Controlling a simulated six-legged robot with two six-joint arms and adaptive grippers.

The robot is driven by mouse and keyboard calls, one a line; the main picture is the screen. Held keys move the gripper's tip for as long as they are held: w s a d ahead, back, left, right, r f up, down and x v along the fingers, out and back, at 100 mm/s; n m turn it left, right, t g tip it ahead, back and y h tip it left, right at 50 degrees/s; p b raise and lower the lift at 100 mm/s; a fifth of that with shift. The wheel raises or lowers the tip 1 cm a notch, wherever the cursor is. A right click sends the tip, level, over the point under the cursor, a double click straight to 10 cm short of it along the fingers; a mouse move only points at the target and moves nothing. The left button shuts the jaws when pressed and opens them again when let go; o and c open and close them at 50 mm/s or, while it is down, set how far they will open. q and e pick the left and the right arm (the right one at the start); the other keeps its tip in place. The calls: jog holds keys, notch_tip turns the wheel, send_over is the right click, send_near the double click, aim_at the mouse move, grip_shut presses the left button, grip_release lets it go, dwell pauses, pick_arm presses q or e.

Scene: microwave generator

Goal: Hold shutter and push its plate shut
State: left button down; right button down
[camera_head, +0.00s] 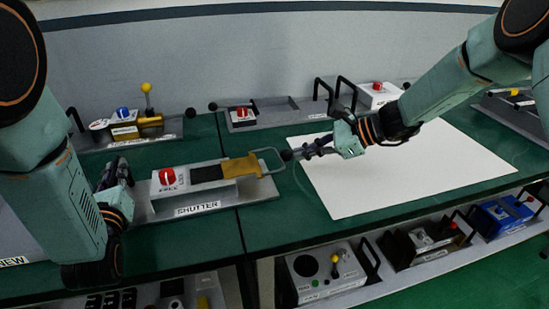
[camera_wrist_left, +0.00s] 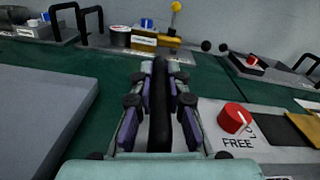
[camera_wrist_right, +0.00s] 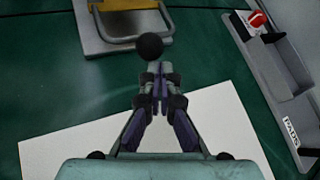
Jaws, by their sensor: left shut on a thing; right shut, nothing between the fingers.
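The shutter (camera_head: 185,208) is a grey base with a white housing, a red knob marked FREE (camera_head: 167,176) and a dark window. Its yellow plate (camera_head: 241,168) sticks out at the right end, with a metal loop and a black ball (camera_wrist_right: 150,46) beyond it. My left gripper (camera_wrist_left: 160,100) is shut on the shutter's black handle (camera_wrist_left: 160,85) at the left end. My right gripper (camera_head: 300,153) is shut and empty, its tips close behind the ball on the side away from the plate; I cannot tell whether they touch it.
A white sheet (camera_head: 420,165) lies on the green table under my right arm. Other devices with knobs and handles stand along the back, including one with a yellow ball lever (camera_head: 147,90). More devices sit on a lower shelf (camera_head: 325,270) in front.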

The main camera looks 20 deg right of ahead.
pick_arm(q)
jog(key=shift+s+f, duration=0.1)
jog(key=shift+f, duration=0.25)
pick_arm(e)
jog(key=shift+a, duration=0.15)
